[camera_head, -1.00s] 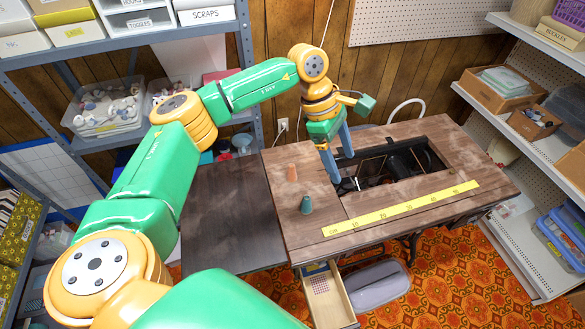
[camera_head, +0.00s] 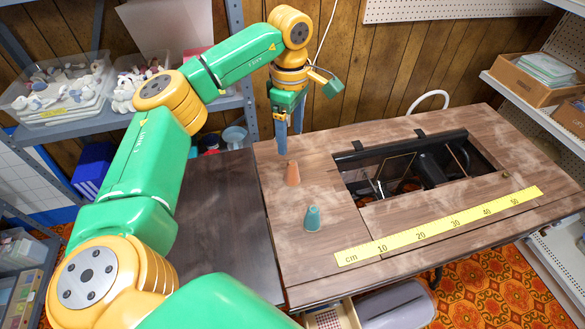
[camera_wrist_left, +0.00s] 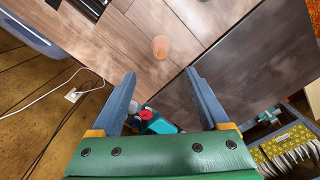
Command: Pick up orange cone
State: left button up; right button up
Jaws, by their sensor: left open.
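The orange cone (camera_head: 293,174) stands upright on the left part of the wooden sewing table (camera_head: 340,288). A teal cone (camera_head: 312,218) stands in front of it, nearer the table's front edge. My left gripper (camera_head: 289,145) is open and empty, pointing down above the table, just behind the orange cone in the head view. In the left wrist view the cone (camera_wrist_left: 161,46) shows beyond the gap between the open fingertips (camera_wrist_left: 159,73), apart from them. My right gripper is not in view.
A rectangular opening (camera_head: 352,161) with dark machine parts lies right of the cones. A yellow centimetre ruler (camera_head: 440,225) lies along the front. A dark side table (camera_head: 225,215) adjoins at the left. Shelves stand at both sides, and a panelled wall (camera_head: 350,80) at the back.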

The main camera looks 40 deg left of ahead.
aim_at(292, 165)
pick_arm(q)
jog(key=f+b, duration=0.1)
jog(key=f, duration=0.3)
jog(key=shift+w+a+b, duration=0.15)
jog(key=shift+w+b, duration=0.05)
jog(key=shift+b, duration=0.15)
jog(key=shift+f, duration=0.3)
jog(key=f, duration=0.5)
jog(key=shift+s+d+f+p, duration=0.25)
jog(key=shift+d+f+p, duration=0.1)
jog(key=shift+d+p, duration=0.05)
grip_shut()
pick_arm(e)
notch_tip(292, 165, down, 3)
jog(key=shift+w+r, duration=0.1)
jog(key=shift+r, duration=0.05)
